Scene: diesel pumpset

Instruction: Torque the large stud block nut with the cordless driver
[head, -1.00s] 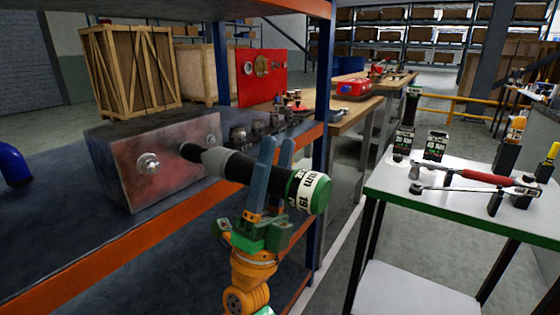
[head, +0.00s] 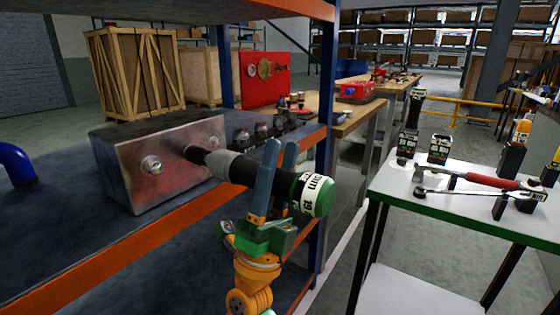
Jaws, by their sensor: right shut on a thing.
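The stud block (head: 135,181) is a large grey metal block on the shelf at the left. A shiny nut on a stud (head: 151,165) shows on its front face. The cordless driver (head: 240,170), black and grey with a green and white "19 mm" end band, is held level by my right gripper (head: 270,180), which is shut on it. The driver's dark nose points left at the block's face, right of the visible nut. It appears to meet the face there and hides what lies behind it; contact is hard to tell. My left gripper is not in view.
The shelf's orange front beam (head: 130,245) and blue upright (head: 325,130) stand close to my right arm. A blue pipe (head: 17,165) lies at the far left.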

